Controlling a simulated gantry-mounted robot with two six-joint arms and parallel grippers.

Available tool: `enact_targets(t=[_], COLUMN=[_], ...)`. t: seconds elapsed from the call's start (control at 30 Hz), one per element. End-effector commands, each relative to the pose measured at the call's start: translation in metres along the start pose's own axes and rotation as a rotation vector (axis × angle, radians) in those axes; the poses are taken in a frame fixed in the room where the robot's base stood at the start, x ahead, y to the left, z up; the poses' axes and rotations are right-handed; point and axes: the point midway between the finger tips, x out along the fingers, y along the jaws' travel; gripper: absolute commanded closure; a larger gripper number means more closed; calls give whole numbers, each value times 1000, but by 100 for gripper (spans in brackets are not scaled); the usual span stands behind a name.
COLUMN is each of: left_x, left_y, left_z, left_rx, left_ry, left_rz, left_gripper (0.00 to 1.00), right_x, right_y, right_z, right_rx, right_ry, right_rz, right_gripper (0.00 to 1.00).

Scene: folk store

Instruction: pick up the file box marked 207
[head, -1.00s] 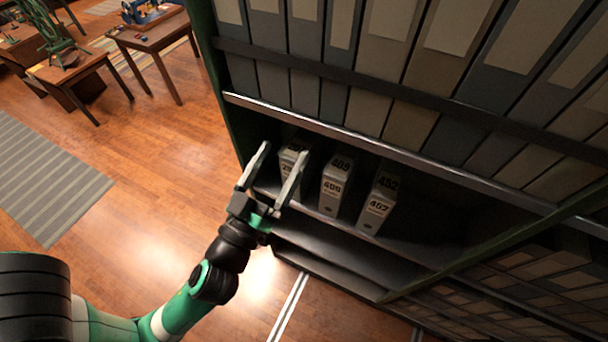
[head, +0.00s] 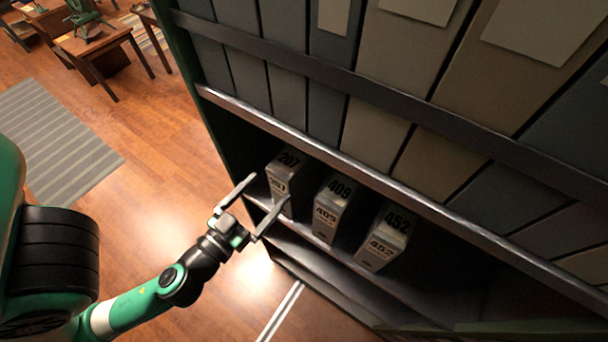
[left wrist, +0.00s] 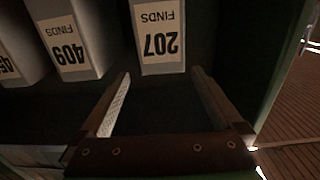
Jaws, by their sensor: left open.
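The file box marked 207 (head: 285,172) is a grey upright box at the left end of a dark shelf. In the left wrist view the 207 box (left wrist: 160,62) shows upside down, just beyond the fingertips and roughly between them. My left gripper (head: 268,198) is open and empty in front of this box, at the shelf's front edge. The left wrist view shows its two fingers (left wrist: 160,78) spread wide, with a dark gap between them. The right finger partly covers the box's lower front in the head view. My right gripper is not in view.
Box 409 (head: 331,210) and box 452 (head: 386,238) stand to the right on the same shelf (head: 340,272). A metal-edged shelf (head: 330,153) with large binders is above. The green cabinet side (left wrist: 278,60) is close to my gripper. The floor (head: 160,210) at left is clear.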

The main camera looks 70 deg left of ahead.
Motion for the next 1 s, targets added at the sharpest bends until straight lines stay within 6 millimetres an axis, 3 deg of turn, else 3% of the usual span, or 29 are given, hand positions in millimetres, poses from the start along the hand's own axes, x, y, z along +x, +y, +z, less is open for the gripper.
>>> enact_targets(t=[0.37, 0.5, 0.77, 1.0], left_x=[38, 56, 67, 106], left_y=[-2, -1, -2, -4], left_z=[-1, -6, -4, -1], left_rx=[-6, -3, -1, -3], left_ry=[12, 9, 8, 10], left_rz=[-5, -2, -1, -1], left_gripper=[0, 0, 0, 0], right_x=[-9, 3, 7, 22], right_y=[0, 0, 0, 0], right_z=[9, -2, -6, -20], right_rx=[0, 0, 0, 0], right_ry=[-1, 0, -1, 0], right_rz=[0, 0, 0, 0], right_gripper=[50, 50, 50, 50])
